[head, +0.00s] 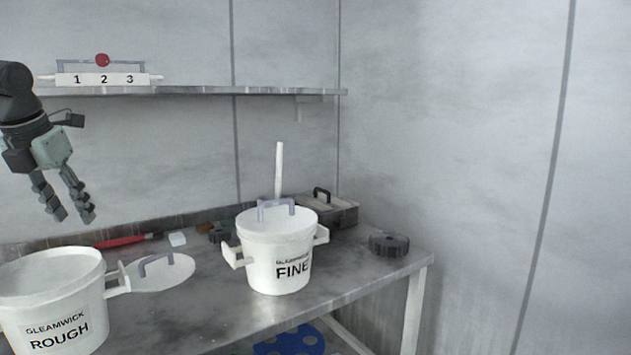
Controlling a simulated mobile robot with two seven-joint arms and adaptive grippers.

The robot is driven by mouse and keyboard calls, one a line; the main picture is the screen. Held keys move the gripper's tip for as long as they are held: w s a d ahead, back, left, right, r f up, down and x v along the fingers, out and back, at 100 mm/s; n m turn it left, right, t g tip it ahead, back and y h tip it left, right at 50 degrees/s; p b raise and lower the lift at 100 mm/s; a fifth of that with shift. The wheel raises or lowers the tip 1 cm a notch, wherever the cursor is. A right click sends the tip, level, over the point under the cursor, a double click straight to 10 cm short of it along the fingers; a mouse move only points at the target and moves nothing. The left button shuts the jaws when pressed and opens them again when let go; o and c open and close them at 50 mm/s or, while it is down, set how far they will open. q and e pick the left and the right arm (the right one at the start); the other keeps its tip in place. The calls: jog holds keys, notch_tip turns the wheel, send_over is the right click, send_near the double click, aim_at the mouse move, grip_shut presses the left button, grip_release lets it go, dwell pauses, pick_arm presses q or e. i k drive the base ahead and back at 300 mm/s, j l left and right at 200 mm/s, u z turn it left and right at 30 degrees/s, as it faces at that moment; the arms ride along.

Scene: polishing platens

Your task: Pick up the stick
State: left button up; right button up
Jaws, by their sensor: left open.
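A white stick (279,168) stands upright at the FINE pot (279,275), rising above its lid. Its lower end is hidden, and I cannot tell whether it is in the pot or behind it. The white FINE pot has its lid (262,226) on, with a grey handle. My left gripper (73,216) is open and empty, fingers pointing down, at the upper left. It is well to the left of the stick and appears above the bench. My right gripper is not in view.
The ROUGH pot (50,300) is uncovered at the lower left; a loose lid (165,275) lies beside it. A red-handled tool (122,241), a dark knob (389,243) and a grey box (343,213) are on the bench (345,283). A shelf (200,91) runs above.

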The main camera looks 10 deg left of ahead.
aim_at(278, 176)
jog(key=i+z, duration=0.35)
jog(key=i, duration=0.15)
jog(key=i+j+z, duration=0.2)
jog(key=i+z, duration=0.15)
jog(key=i, duration=0.15)
